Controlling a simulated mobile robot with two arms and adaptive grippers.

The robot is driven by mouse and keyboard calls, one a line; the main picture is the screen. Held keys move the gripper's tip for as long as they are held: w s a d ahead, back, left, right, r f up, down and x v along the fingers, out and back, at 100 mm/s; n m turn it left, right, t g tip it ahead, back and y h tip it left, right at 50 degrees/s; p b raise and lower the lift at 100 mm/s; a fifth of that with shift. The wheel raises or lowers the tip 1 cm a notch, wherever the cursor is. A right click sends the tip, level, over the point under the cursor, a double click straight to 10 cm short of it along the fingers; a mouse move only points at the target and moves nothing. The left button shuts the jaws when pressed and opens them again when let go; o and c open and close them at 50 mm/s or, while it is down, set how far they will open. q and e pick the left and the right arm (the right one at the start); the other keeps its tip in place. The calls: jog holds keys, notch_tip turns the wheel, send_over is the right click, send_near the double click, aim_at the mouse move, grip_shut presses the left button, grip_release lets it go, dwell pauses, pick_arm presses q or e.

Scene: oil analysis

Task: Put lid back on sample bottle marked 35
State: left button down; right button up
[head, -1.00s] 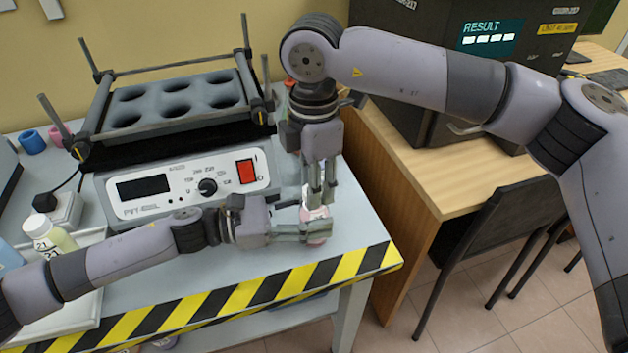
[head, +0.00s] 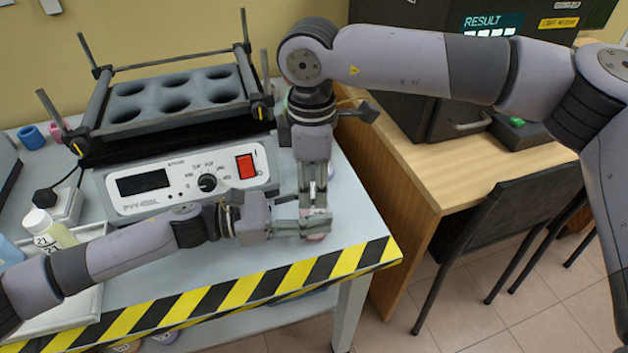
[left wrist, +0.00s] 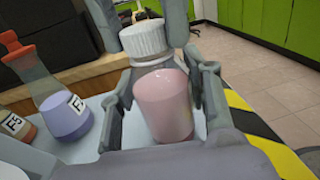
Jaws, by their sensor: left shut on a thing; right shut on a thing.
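A pink sample bottle (left wrist: 163,105) stands upright at the bench's right front corner. Its lower part also shows in the head view (head: 317,238). No number on it is readable. My left gripper (head: 302,228) is shut around its body from the left. A white ribbed lid (left wrist: 145,38) is at the top of the bottle's neck, upright and in line with it. I cannot tell whether it is threaded on. My right gripper (head: 315,208) points down from above and is shut on the lid, one finger on each side.
A shaker (head: 175,185) with an empty rack stands behind the left arm. A bottle marked 21 (head: 50,232) stands at the left. The left wrist view shows a flask with purple liquid (left wrist: 65,115) near the bottle. A striped bench edge (head: 240,297) runs in front.

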jog(key=shift+m, duration=0.8)
jog(key=shift+d, duration=0.1)
jog(key=o, duration=0.7)
jog(key=shift+r, duration=2.3)
jog(key=shift+c, duration=0.5)
